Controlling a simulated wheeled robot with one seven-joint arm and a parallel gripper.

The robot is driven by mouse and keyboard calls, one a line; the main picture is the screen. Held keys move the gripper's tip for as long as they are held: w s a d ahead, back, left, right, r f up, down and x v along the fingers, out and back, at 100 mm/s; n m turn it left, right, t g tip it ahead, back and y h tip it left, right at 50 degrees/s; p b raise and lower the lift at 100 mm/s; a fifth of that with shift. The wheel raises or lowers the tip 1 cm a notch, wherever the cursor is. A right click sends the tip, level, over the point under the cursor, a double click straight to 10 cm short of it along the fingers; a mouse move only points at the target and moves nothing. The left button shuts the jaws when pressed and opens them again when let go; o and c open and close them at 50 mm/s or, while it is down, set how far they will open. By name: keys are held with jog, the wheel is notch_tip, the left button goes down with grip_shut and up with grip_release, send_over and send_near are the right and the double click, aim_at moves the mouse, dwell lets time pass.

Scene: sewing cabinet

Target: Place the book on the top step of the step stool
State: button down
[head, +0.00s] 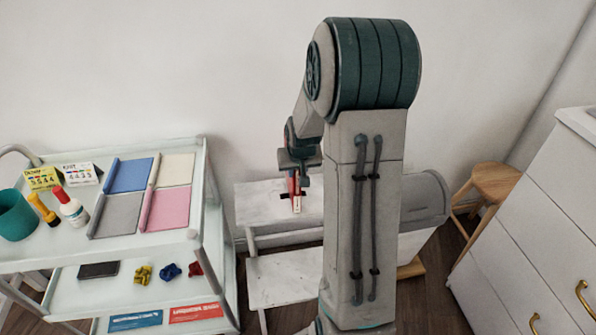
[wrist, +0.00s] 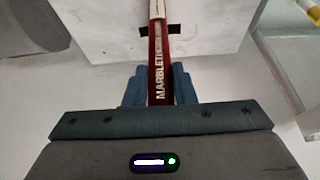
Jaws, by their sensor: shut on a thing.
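A narrow dark red book (head: 297,188) with a pale page edge is held upright in my gripper (head: 295,172). In the wrist view the book (wrist: 157,62) stands between the blue-grey fingers (wrist: 158,88), with the lettering "MARBLETI" on its spine. The white step stool (head: 258,203) stands against the wall, with a lower step (head: 283,277) in front. The book is over the stool's top step, which also shows in the wrist view (wrist: 100,22) with a dark slot. I cannot tell whether the book's lower end touches the step. My arm hides the stool's right part.
A white trolley (head: 205,200) stands left of the stool, with coloured folders, bottles and a teal pot on top, and several small items below. A wooden stool (head: 494,180) and a white drawer cabinet (head: 540,225) stand at the right. A grey rounded box (head: 428,200) is behind my arm.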

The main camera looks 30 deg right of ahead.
jog(key=shift+r, duration=0.1)
jog(key=c, duration=1.2)
grip_release()
jog(key=shift+f, duration=0.2)
jog(key=shift+r, duration=0.1)
